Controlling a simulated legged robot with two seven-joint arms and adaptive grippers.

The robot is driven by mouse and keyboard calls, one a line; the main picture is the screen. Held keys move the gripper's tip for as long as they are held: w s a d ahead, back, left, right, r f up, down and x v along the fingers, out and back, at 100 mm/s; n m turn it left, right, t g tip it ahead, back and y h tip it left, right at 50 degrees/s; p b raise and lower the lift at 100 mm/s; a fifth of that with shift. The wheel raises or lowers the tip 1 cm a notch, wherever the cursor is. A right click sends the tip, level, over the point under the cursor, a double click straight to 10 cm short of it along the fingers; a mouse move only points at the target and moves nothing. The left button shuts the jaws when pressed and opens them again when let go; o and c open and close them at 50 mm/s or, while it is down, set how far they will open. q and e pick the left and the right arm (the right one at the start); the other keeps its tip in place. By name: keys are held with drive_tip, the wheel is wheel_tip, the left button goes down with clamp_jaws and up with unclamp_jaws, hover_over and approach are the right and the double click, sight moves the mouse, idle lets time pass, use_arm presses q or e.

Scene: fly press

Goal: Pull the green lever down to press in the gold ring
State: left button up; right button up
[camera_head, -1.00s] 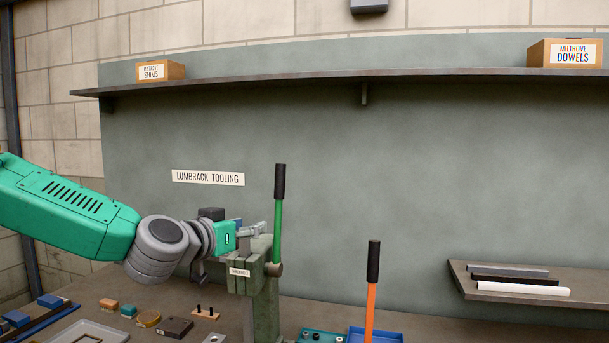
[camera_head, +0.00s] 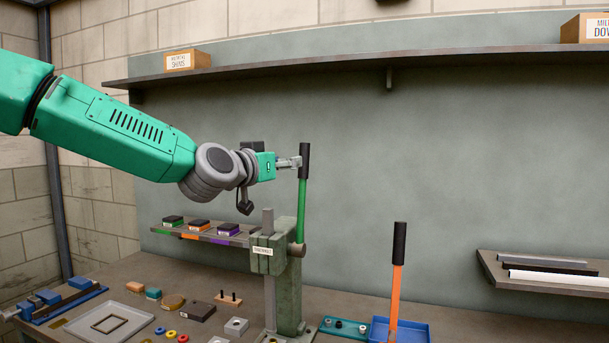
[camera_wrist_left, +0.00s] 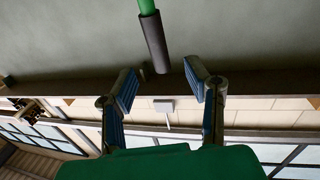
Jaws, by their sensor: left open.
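The green lever (camera_head: 302,212) stands upright on the press (camera_head: 288,275), with a black grip (camera_head: 304,160) at its top. My left gripper (camera_head: 297,162) is at the height of that grip, close to its left side. In the left wrist view my left gripper (camera_wrist_left: 161,78) is open, and the black grip (camera_wrist_left: 154,42) lies ahead, around the gap between the fingertips. Contact cannot be told. Small yellow and red rings (camera_head: 171,334) lie on the bench; I cannot tell which ring is the gold one. My right gripper is out of view.
An orange lever (camera_head: 396,290) with a black grip rises right of the press by a blue tray (camera_head: 415,331). A low rack (camera_head: 185,232) with several coloured blocks stands behind left. A grey tray (camera_head: 100,325) and small parts cover the left bench. A shelf (camera_head: 490,58) runs above.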

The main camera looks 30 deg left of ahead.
sight(305, 159)
use_arm(q)
drive_tip(key=w+p, duration=0.2)
drive_tip(key=w, duration=0.5)
drive_tip(key=shift+w+a, duration=0.1)
drive_tip(key=shift+w, duration=0.75)
clamp_jaws()
